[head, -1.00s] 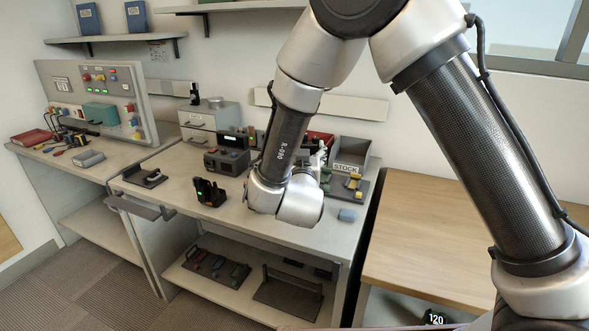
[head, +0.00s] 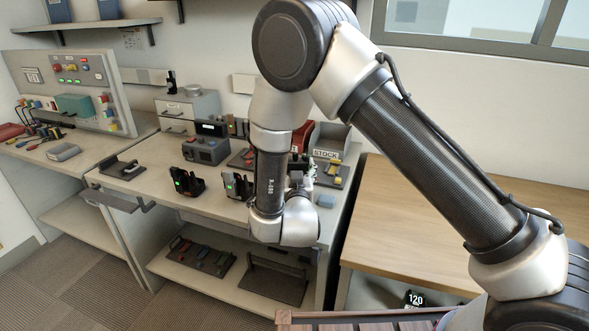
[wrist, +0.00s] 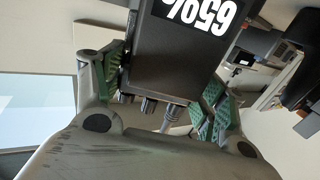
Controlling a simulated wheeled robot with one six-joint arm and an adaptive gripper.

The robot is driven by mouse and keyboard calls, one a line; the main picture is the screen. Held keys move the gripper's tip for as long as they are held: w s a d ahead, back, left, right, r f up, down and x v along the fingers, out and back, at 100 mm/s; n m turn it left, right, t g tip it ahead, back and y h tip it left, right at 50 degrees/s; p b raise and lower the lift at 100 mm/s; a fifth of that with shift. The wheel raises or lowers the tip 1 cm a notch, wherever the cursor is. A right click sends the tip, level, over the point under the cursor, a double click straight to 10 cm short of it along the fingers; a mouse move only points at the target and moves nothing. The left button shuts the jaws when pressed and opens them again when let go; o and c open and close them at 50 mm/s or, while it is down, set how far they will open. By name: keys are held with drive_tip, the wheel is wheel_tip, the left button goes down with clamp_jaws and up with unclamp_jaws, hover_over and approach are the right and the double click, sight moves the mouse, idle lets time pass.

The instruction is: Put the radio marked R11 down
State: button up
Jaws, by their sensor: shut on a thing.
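In the wrist view my gripper (wrist: 162,92) is shut on a dark radio (wrist: 175,55). The green finger pads press on its two sides. A white "65%" label shows on the radio, and its knobs and antenna stub point toward the palm. No R11 marking is readable. In the head view my wrist hides most of the gripper and the held radio, above the right part of the grey bench (head: 215,217). Two black units with green lights, apparently radios in chargers, stand on that bench: one at left (head: 186,184) and one (head: 236,187) beside my forearm.
The wooden table (head: 400,225) at right looks clear.

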drive_tip(key=o, duration=1.3)
drive_tip(key=shift+f, duration=0.1)
drive_tip(key=shift+s, duration=0.15)
drive_tip(key=s, duration=0.7)
drive_tip(key=shift+s+d, duration=0.15)
